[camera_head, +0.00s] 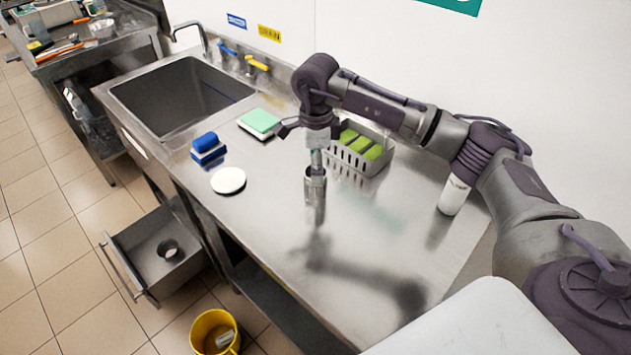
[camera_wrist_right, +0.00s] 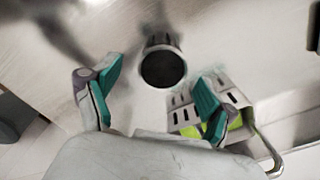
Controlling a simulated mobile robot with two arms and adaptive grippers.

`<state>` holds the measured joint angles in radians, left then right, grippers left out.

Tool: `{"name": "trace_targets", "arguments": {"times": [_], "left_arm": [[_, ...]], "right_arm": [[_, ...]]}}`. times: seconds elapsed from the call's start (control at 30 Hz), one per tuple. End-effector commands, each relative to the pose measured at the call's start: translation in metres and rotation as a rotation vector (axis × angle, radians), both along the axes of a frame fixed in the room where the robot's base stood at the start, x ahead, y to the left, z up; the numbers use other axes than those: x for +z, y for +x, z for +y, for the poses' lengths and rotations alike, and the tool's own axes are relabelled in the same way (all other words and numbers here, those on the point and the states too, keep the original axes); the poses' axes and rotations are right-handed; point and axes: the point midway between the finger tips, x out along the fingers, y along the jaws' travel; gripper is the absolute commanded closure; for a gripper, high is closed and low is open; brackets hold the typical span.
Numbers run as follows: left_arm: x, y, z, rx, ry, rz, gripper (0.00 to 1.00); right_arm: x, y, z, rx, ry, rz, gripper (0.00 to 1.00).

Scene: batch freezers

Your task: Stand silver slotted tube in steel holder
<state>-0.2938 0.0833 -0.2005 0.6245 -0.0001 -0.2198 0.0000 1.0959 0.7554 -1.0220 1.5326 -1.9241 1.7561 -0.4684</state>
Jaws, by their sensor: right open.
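A silver metal cylinder (camera_head: 316,187) stands upright on the steel counter. In the right wrist view it (camera_wrist_right: 163,68) has a dark open top and slot-like marks down its side. I cannot tell whether this is the slotted tube alone, the steel holder, or one inside the other. My right gripper (camera_head: 316,158) points down directly above the cylinder. In the wrist view its teal-padded fingers (camera_wrist_right: 160,84) are spread apart, with nothing held between them, and the cylinder's top shows just beyond them. My left gripper is not in view.
A slotted grey caddy (camera_head: 358,160) with green sponges stands close behind the gripper. A white disc (camera_head: 228,180), blue sponge (camera_head: 207,147) and green sponge (camera_head: 259,122) lie left, near the sink (camera_head: 180,92). A white cylinder (camera_head: 454,195) stands right. The front counter is clear.

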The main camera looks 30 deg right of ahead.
Motion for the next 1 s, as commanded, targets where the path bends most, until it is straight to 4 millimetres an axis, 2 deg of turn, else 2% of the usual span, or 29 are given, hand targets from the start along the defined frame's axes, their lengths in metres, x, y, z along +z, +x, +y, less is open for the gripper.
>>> {"name": "trace_targets", "arguments": {"times": [0.23, 0.37, 0.5, 0.8, 1.0], "left_arm": [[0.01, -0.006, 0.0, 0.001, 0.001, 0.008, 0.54], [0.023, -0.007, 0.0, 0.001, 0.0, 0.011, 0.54], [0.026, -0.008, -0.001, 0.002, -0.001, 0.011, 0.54], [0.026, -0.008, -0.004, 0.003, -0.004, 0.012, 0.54], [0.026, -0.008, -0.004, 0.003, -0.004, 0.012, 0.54]], "right_arm": [[-0.018, 0.0, 0.0, 0.001, 0.0, 0.004, 0.16], [-0.036, 0.002, 0.0, 0.001, 0.001, 0.005, 0.16], [-0.055, 0.003, 0.0, 0.001, 0.0, 0.002, 0.16], [-0.062, 0.003, 0.0, 0.002, 0.001, 0.0, 0.16], [-0.061, 0.003, 0.0, 0.002, 0.001, 0.0, 0.5]]}}
